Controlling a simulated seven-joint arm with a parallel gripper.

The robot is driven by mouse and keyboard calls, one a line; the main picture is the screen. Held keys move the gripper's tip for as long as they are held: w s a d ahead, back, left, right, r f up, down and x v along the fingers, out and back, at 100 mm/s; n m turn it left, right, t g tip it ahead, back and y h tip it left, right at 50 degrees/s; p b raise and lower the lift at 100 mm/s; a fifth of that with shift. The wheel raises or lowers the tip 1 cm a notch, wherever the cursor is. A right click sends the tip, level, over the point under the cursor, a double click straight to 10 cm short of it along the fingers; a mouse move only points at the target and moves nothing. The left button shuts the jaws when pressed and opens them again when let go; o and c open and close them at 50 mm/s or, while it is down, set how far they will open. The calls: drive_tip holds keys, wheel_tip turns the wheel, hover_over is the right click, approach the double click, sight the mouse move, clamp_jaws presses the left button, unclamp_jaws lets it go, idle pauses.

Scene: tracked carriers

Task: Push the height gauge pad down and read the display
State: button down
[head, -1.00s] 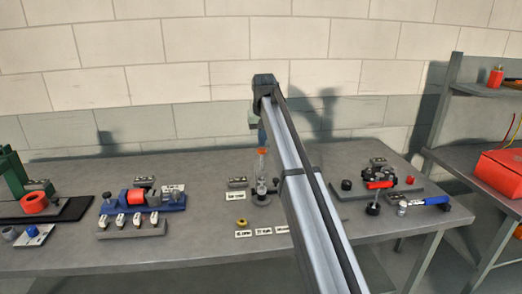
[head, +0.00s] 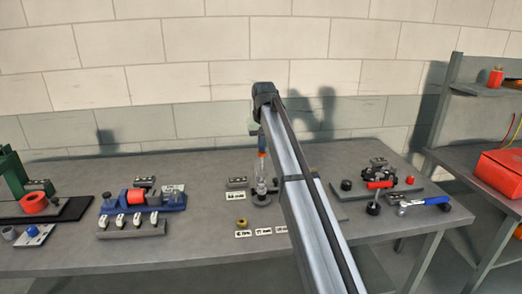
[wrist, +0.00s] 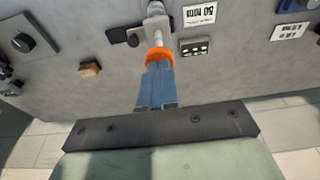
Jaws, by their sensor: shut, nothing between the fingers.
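The height gauge (head: 262,185) stands upright near the middle of the bench, a pale column on a dark round base. Its orange pad (head: 262,155) is at the top; it also shows in the wrist view (wrist: 159,55). My gripper (head: 261,148) is shut and empty, its blue fingertips touching the pad from above; the fingers also fill the middle of the wrist view (wrist: 158,70). Beside the gauge, a white plate (wrist: 199,15) appears to read "50 mm". A small dark box (wrist: 195,47) with pale marks is next to it. My arm hides part of the bench to the right.
A blue fixture with a red cylinder (head: 137,197) stands left; a dark plate with red-handled parts (head: 378,184) stands right.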

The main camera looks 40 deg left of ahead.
drive_tip(key=shift+f, duration=1.1)
idle(1.8)
drive_tip(key=shift+r, duration=0.1)
drive_tip(key=shift+r, duration=3.25)
